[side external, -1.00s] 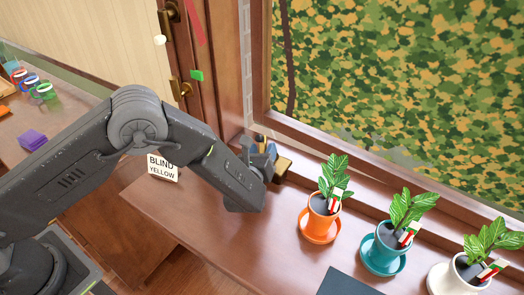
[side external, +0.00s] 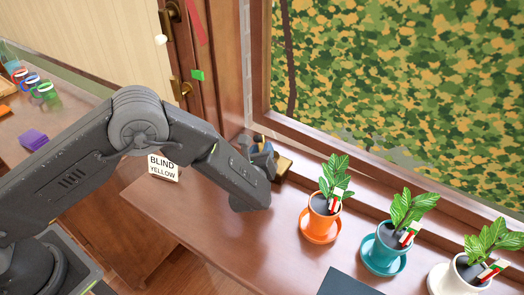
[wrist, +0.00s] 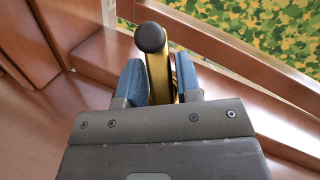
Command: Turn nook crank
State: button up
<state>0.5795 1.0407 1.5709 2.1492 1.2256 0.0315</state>
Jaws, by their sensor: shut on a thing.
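The nook crank is a brass arm (wrist: 158,75) with a dark round knob (wrist: 150,37) at its end, seen in the wrist view. My gripper (wrist: 160,80) has its two blue fingers on either side of the brass arm and is shut on it. In the side external view my gripper (side external: 262,152) is at the window sill's left corner. A brass part (side external: 284,165) of the crank shows just right of it. My wrist hides most of the crank there.
A card reading BLIND YELLOW (side external: 163,167) stands left of my wrist. Potted plants in an orange pot (side external: 319,207), a teal pot (side external: 387,240) and a white pot (side external: 462,272) line the sill to the right. A dark flat item (side external: 348,283) lies in front. The wooden top between is clear.

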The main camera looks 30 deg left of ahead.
jog(key=o, duration=0.9)
jog(key=shift+c, duration=0.2)
jog(key=shift+s, duration=0.1)
jog(key=v, duration=1.3)
jog(key=shift+s, duration=0.3)
